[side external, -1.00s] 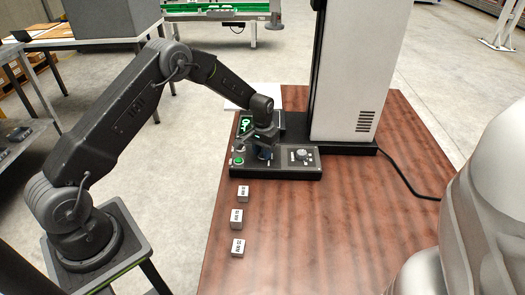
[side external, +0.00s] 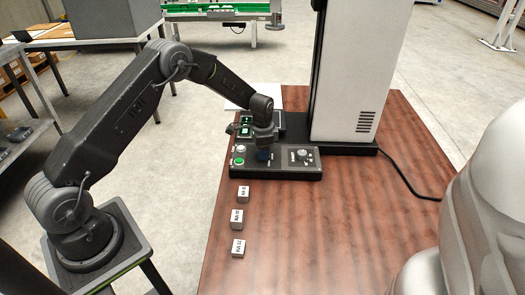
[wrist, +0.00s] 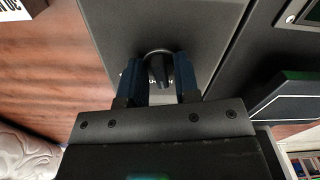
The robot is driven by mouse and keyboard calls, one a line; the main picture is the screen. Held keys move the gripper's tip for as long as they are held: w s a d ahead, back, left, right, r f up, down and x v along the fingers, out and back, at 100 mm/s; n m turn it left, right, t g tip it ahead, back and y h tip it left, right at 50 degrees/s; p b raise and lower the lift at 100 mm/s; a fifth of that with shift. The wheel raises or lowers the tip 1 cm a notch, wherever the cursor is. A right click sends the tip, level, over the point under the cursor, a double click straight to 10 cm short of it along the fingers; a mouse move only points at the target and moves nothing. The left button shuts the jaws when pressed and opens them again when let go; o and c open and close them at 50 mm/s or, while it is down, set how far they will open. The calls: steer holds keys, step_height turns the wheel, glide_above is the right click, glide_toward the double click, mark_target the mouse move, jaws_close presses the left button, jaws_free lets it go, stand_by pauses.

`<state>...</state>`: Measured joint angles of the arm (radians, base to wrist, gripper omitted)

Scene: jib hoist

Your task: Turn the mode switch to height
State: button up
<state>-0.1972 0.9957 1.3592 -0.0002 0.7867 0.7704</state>
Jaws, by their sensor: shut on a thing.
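The control panel (side external: 285,171) is a dark grey box on the wooden table, at the foot of the white column. My gripper (side external: 264,155) points down over the middle of the panel. In the wrist view my gripper (wrist: 160,80) has its two blue fingers on either side of a black knob, the mode switch (wrist: 158,68), and is shut on it. The label by the switch is mostly hidden, so I cannot read its setting. In the side view the switch is hidden behind my gripper.
A round dial (side external: 302,155) sits on the panel's right part. A green button (side external: 239,162) and a white one (side external: 240,149) are at its left. Several small labelled blocks (side external: 237,219) stand in front of the panel. The white column (side external: 352,75) rises behind it.

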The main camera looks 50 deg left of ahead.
steer(key=shift+m, duration=1.1)
steer(key=o, duration=0.9)
step_height(320, 180, up, 14)
steer(key=shift+f, duration=0.1)
